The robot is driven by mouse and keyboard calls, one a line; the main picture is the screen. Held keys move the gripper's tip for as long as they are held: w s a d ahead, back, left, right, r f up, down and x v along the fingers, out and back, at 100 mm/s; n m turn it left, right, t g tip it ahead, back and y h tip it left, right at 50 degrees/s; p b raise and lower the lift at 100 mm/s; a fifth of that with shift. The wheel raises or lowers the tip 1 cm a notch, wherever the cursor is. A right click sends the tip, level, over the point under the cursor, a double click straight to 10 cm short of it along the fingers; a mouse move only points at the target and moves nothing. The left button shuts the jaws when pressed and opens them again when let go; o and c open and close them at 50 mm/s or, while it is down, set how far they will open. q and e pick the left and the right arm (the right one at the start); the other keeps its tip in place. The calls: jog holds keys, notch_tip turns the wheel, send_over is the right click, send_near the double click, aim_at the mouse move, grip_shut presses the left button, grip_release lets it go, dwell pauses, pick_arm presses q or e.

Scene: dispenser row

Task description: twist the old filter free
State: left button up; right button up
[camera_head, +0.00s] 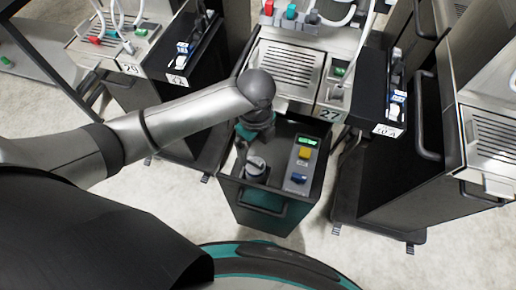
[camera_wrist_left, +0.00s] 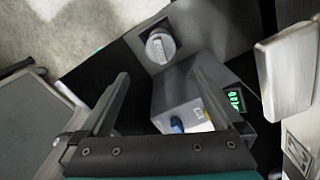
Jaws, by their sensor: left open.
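The filter (camera_head: 257,167) is a round grey cap with a raised grip, standing upright in the left part of the open dark drawer (camera_head: 262,215) below dispenser 27. It also shows in the left wrist view (camera_wrist_left: 160,46), seated in a dark panel, with its ribbed top facing the camera. My left gripper (camera_head: 255,140) hangs over the drawer, just behind and above the filter in the head view. Its two fingers (camera_wrist_left: 162,68) are spread apart with nothing between them; the filter appears beyond the fingertips, apart from them. My right gripper is not in view.
Right of the filter, a grey control box (camera_head: 299,163) carries a green display, a yellow button and a blue knob. Dispenser 27 (camera_head: 287,62) stands behind the drawer. Neighbouring dispensers (camera_head: 485,130) flank it on both sides. Pale floor (camera_head: 180,205) is free left of the drawer.

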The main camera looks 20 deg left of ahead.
aim_at(256, 172)
pick_arm(q)
jog(key=shift+f+b, duration=0.35)
jog(key=shift+f, duration=0.7)
jog(key=shift+f+b, duration=0.35)
jog(key=shift+f, duration=0.05)
notch_tip(256, 172, down, 14)
jog(key=b, duration=0.5)
jog(key=shift+f, duration=0.2)
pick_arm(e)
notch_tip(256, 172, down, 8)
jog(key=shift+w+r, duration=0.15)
pick_arm(q)
jog(key=c, duration=1.5)
jog(key=shift+c, duration=0.4)
